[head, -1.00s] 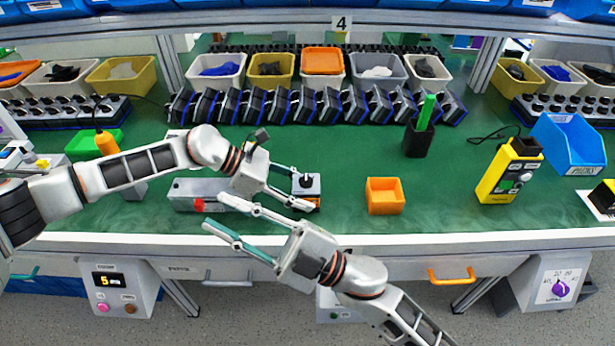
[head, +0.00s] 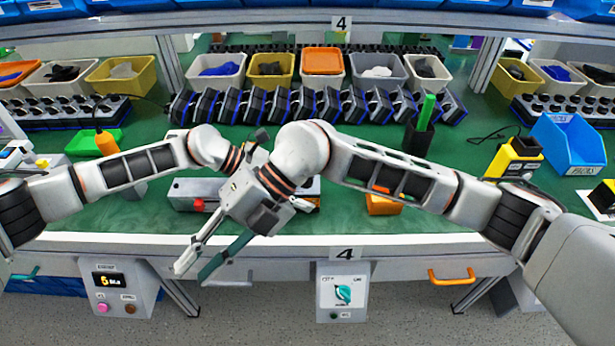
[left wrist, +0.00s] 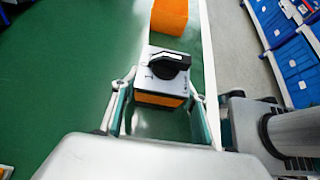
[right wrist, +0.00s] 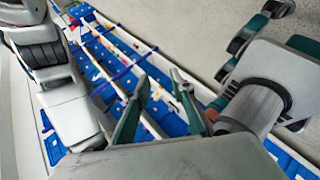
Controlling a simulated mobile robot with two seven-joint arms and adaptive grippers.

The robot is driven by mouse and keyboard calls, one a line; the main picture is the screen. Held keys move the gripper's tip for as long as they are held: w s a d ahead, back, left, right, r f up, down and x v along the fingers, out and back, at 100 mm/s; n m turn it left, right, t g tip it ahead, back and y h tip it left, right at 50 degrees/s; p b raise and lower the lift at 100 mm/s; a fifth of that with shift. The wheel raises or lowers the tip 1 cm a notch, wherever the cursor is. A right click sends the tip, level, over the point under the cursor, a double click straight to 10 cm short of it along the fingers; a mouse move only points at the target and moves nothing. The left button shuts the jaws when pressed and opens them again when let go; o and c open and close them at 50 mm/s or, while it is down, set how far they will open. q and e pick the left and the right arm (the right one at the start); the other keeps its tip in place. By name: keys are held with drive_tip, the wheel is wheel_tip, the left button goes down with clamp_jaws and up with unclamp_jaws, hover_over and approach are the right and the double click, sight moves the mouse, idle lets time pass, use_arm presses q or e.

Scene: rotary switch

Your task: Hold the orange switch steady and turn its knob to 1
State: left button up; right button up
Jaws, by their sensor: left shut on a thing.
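The orange switch (left wrist: 160,78) has a grey top and a black knob (left wrist: 170,62), whose handle lies roughly crosswise in the left wrist view. My left gripper (left wrist: 163,88) is shut on the switch, with one finger on each side of its body. In the head view, the switch (head: 316,186) shows only at its right edge, because my right arm covers the rest and most of the left gripper. My right gripper (head: 193,268) is open and empty, apart from the switch, pointing down-left over the table's front edge. The knob's markings are too small to read.
A grey box with a red button (head: 198,204) lies left of the switch. An orange bin (head: 383,206) is partly behind my right arm. A yellow device (head: 515,158) and blue bin (head: 568,150) stand at the right. Green table surface is free at the front right.

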drive_tip(key=w+d+f+t+h, duration=0.1)
drive_tip(key=w+d+t+h, duration=0.35)
drive_tip(key=w+d, duration=0.4)
wheel_tip(320, 180, up, 6)
drive_tip(key=m+t+h, duration=0.4)
drive_tip(key=t+h, duration=0.1)
hover_over(306, 193)
drive_tip(key=w, duration=0.2)
drive_tip(key=shift+w+f, duration=0.1)
drive_tip(key=shift+f, duration=4.1)
clamp_jaws()
